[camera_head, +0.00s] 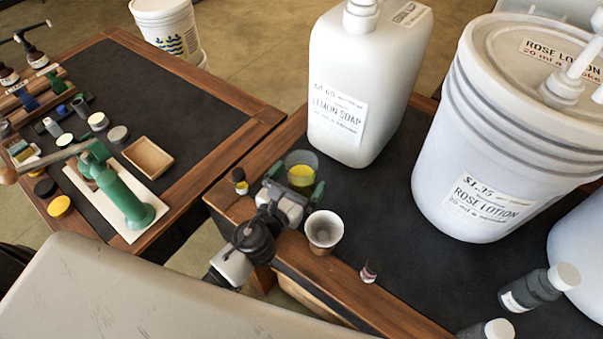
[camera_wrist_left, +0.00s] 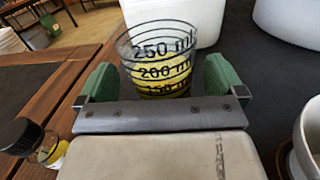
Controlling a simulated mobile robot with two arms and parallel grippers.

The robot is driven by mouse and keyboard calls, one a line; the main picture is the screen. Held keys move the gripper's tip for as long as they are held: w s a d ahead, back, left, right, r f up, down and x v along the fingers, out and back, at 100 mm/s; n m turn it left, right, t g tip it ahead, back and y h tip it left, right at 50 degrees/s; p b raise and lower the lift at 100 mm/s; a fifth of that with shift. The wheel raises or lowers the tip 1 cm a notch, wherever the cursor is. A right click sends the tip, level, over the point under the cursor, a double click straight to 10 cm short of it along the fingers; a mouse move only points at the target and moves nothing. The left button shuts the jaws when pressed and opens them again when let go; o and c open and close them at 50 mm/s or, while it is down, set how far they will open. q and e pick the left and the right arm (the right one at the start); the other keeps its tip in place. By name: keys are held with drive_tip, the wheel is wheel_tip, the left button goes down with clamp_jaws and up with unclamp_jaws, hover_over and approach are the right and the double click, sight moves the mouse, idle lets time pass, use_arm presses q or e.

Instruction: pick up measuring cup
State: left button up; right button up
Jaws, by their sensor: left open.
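The measuring cup (camera_head: 301,172) is clear, with black rings and volume marks, and holds yellow liquid. It stands on the dark table top near the left front edge, beside the lemon soap container. In the left wrist view the measuring cup (camera_wrist_left: 160,62) is upright between the green fingers. My left gripper (camera_head: 293,190) is open, with one finger on each side of the cup. In the left wrist view a small gap shows between the cup and the fingers of the left gripper (camera_wrist_left: 158,82). The right gripper is not in view.
A white lemon soap container (camera_head: 345,150) stands close behind the cup. A small dark-capped bottle (camera_head: 240,181) is left of the gripper and a white paper-like cup (camera_head: 324,232) is right of it. A large rose lotion bucket (camera_head: 455,170) stands further right.

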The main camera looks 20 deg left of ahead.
use_arm(q)
drive_tip(key=shift+x, duration=0.85)
drive_tip(key=shift+s, duration=0.1)
drive_tip(key=c, duration=1.2)
